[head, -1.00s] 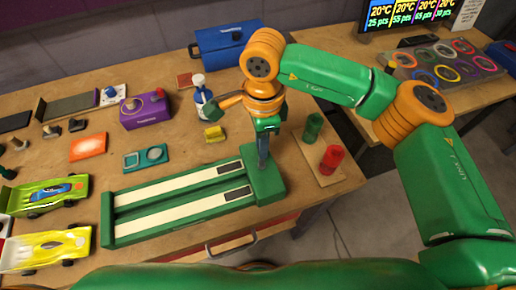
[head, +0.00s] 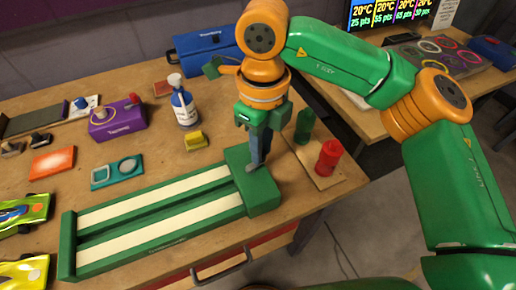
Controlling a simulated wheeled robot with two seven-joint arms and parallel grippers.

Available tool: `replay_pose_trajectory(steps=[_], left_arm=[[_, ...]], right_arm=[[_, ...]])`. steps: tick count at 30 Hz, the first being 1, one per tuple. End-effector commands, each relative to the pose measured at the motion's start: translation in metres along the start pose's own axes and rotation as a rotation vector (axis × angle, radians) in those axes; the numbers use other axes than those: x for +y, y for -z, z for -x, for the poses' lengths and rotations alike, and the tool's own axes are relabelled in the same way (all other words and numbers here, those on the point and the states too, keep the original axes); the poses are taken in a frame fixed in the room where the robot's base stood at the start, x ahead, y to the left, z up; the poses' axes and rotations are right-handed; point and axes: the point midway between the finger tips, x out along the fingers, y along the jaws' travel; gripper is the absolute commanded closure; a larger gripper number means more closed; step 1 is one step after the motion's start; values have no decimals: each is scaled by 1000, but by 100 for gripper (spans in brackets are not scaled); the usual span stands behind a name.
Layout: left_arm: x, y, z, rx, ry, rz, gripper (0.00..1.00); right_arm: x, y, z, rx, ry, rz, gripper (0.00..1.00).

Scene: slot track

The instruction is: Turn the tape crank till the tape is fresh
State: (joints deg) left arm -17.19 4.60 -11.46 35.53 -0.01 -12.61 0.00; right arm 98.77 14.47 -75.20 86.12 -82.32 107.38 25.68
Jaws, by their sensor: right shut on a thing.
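The tape unit is a long green tray (head: 67,246) with two parallel tape strips and a raised green block (head: 262,196) at its right end. Both strips, the far one (head: 155,200) and the near one (head: 160,228), look plain cream-white along their visible length. My right gripper (head: 257,165) points down at the top of the block and is shut on the crank there. The crank itself is mostly hidden by the fingers. My left gripper is not in view.
A blue-and-white bottle (head: 184,108), a yellow block (head: 196,141) and a teal tray (head: 117,172) lie behind the tape unit. Red (head: 327,158) and green (head: 304,127) cylinders stand close to its right. Toy cars (head: 25,212) sit at the left.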

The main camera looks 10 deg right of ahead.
Motion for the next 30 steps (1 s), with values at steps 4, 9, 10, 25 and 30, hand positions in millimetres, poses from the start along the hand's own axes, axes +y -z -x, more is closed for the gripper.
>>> replay_pose_trajectory(steps=[4,9,10,25,30], left_arm=[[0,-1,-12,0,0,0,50],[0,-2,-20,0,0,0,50],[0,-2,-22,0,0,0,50],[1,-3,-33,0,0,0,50],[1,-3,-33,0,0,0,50]], right_arm=[[1,3,-3,-2,1,-129,100],[2,7,-2,-2,1,-264,100],[3,7,-2,-2,1,-285,100],[6,12,0,0,0,-493,100],[6,12,0,0,0,-508,100]])
